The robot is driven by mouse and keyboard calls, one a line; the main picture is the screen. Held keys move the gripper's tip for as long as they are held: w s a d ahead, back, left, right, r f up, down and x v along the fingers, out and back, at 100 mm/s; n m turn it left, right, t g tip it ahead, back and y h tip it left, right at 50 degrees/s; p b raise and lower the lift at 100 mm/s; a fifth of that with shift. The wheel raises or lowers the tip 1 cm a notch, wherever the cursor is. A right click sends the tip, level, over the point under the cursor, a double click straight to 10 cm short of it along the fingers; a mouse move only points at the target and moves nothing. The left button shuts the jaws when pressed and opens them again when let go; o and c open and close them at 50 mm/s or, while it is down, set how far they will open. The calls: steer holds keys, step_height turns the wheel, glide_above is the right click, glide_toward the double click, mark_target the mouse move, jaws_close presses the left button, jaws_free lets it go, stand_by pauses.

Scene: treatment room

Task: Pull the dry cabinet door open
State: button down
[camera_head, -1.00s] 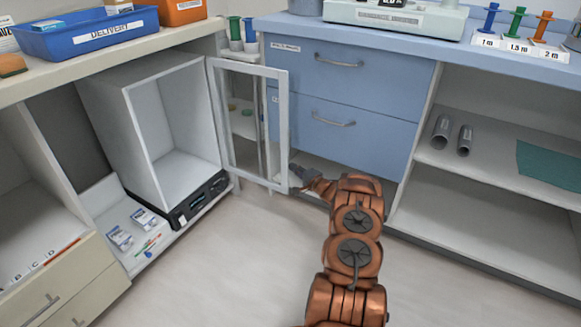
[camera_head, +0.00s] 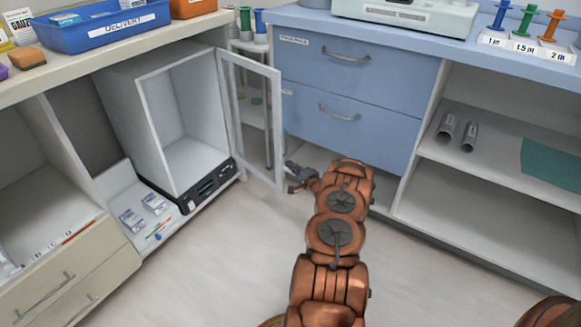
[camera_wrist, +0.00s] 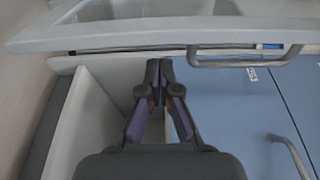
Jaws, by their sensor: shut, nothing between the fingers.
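The dry cabinet (camera_head: 150,125) is a white box with a dark control panel, under the left counter. Its framed clear door (camera_head: 276,125) stands wide open, swung out to the right, and the empty inside shows. My gripper (camera_head: 288,177) is shut and empty beside the lower free corner of the door; I cannot tell whether it touches. In the wrist view, the door frame (camera_wrist: 120,39) crosses the top with its bar handle (camera_wrist: 240,63) at the right. My shut fingers (camera_wrist: 159,66) point at the frame, left of the handle, with nothing between them.
Blue drawers (camera_head: 345,120) with bar handles stand close behind my gripper. Open shelves (camera_head: 490,180) holding metal cylinders are at the right. A blue tray (camera_head: 90,30) sits on the left counter. The middle floor is free.

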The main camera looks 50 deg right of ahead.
steer(key=shift+d, duration=2)
steer(key=s+a+p, duration=0.2)
steer(key=s+a, duration=0.2)
steer(key=s, duration=0.5)
steer(key=shift+s, duration=0.3)
steer(key=shift+a, duration=0.15)
